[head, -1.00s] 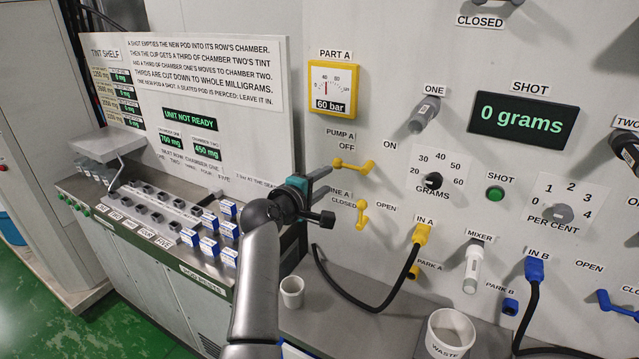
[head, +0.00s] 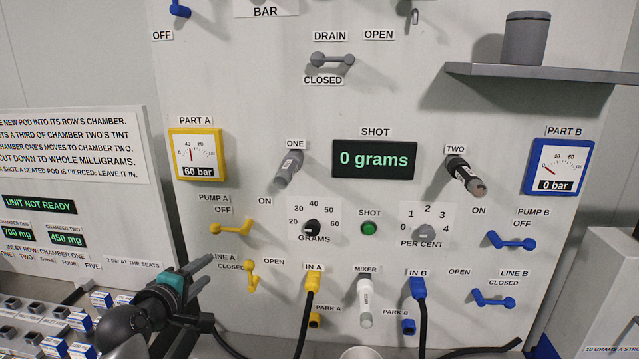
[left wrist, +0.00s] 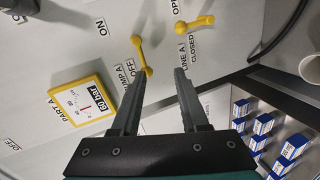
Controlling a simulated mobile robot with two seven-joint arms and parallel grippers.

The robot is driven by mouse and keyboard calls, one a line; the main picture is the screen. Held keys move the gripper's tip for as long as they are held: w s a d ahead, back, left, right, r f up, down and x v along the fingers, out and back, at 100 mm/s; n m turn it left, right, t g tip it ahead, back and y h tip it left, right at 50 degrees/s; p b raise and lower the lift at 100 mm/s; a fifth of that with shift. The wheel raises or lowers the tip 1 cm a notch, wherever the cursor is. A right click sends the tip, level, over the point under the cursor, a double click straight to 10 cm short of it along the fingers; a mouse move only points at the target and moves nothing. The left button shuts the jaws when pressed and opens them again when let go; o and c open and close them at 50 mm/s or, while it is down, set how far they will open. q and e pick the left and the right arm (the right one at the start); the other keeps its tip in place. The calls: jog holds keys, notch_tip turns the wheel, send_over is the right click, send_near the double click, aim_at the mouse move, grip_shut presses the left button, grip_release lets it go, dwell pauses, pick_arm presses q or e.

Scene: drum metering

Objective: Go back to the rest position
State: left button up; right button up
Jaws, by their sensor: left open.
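My left gripper (head: 207,270) is at the lower left in the head view, with its fingers apart and nothing between them. In the left wrist view its fingertips (left wrist: 160,73) point toward the panel. The yellow PUMP A lever (head: 231,229) is above and right of the gripper in the head view. The yellow LINE A lever (head: 251,276) is just right of the fingers. In the left wrist view the PUMP A lever (left wrist: 140,55) and LINE A lever (left wrist: 195,23) show beyond the fingertips. My right gripper is not in view.
The PART A gauge (head: 198,154) reads 60 bar and the PART B gauge (head: 558,166) reads 0 bar. The SHOT display (head: 374,159) reads 0 grams. Blue-and-white pods (head: 55,341) stand at the lower left. A grey shelf (head: 560,72) juts out at the upper right.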

pick_arm(q)
jog(key=s+d+f+m+g, duration=0.3)
jog(key=s+f+m, duration=0.25)
jog(key=s, duration=0.25)
jog(key=s+d+f+m+g, duration=0.3)
jog(key=s+d+f+m, duration=0.1)
jog(key=s+f, duration=0.25)
jog(key=s+d+f+m+g, duration=0.2)
jog(key=s+m+g, duration=0.15)
jog(key=s, duration=0.65)
jog(key=s+d+f+m+g, duration=0.2)
jog(key=s+m, duration=0.3)
jog(key=s, duration=0.5)
notch_tip(320, 180, down, 31)
jog(key=s+b, duration=0.2)
jog(key=b, duration=0.7)
jog(key=s+a+f+g+b, duration=0.1)
jog(key=s+f+b, duration=0.3)
jog(key=s+f, duration=0.3)
jog(key=s+a+f+g+y+b, duration=0.1)
jog(key=s+f+b, duration=0.3)
jog(key=s+f, duration=0.4)
notch_tip(320, 180, down, 8)
jog(key=shift+s+a+r+b, duration=0.25)
jog(key=shift+s+a+b, duration=0.05)
jog(key=shift+a, duration=0.05)
